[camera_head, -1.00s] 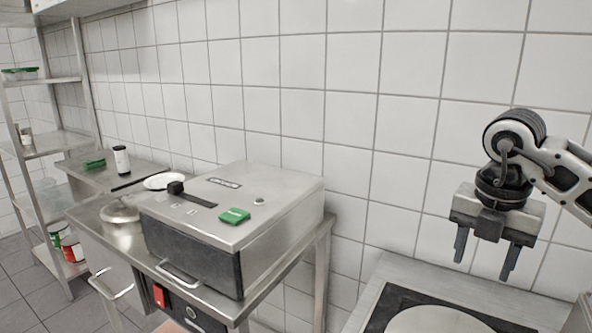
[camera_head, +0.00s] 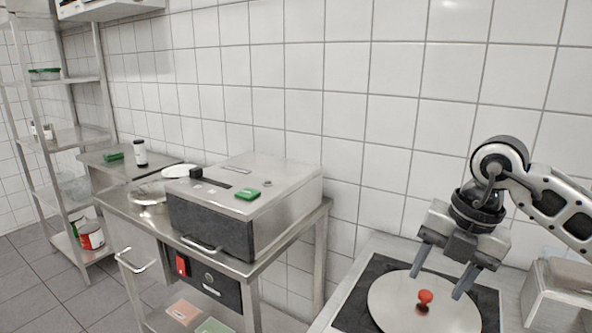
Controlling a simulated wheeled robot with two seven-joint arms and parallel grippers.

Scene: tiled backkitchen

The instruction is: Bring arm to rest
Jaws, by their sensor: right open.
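My right gripper (camera_head: 440,285) comes in from the right on its arm. Its two fingers are apart and point down over a round metal lid (camera_head: 390,302) with a red knob (camera_head: 425,297). Nothing shows between the fingers, and I cannot tell how far above the lid they are. The lid lies on a black square plate (camera_head: 358,302) set in a steel counter. My left gripper is not in view.
A metal container (camera_head: 560,300) stands right of the lid. A steel shelf rack (camera_head: 62,140) is at far left. A tiled wall closes the back.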

